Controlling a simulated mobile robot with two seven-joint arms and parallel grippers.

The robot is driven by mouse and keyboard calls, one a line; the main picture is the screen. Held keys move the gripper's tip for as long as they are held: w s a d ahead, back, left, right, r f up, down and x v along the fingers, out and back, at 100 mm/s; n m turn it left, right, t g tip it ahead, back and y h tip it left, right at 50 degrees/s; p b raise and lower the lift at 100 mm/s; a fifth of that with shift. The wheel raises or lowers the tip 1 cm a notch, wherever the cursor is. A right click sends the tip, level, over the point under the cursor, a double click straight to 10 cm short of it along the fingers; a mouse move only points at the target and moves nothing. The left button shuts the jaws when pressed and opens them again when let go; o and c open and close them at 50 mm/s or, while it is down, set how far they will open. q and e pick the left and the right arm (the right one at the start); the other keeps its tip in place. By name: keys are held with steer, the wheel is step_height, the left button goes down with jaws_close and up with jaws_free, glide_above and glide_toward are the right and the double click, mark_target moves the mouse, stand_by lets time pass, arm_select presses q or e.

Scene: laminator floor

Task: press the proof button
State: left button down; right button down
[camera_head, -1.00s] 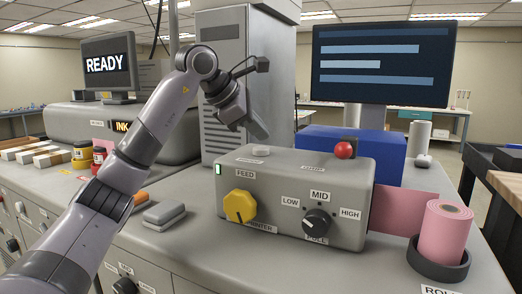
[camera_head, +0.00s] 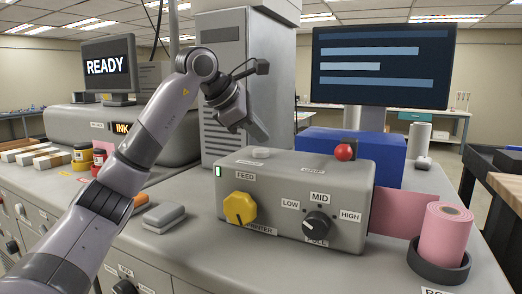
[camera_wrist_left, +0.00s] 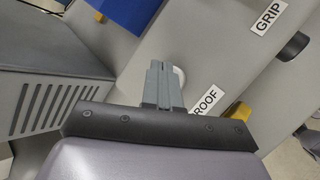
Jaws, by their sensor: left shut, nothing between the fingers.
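The proof button is a low, pale round cap (camera_head: 261,152) on top of the grey control box (camera_head: 275,208), near its left back. In the left wrist view, part of the white button (camera_wrist_left: 180,75) shows behind the fingers, beside a label (camera_wrist_left: 207,101) reading "ROOF", its first letter hidden. My left gripper (camera_head: 262,134) is shut and empty, its tips just above and behind the button in the head view. The fingers (camera_wrist_left: 158,70) overlap the button in the wrist view, so I cannot tell whether they touch it. My right gripper is not in view.
A red button (camera_head: 343,151) stands at the box's right back. A yellow knob (camera_head: 240,208) and a black knob (camera_head: 317,225) are on its front. A tall grey cabinet (camera_head: 222,90) stands behind my gripper. A pink roll (camera_head: 443,237) sits to the right.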

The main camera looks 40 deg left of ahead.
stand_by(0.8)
arm_select(q)
steer(key=shift+f, duration=0.45)
steer(key=shift+f+b, duration=0.4)
steer(key=shift+f, duration=0.15)
stand_by(0.6)
steer(key=shift+r, duration=0.1)
steer(key=shift+r+p, duration=0.9)
steer(key=shift+p, duration=0.3)
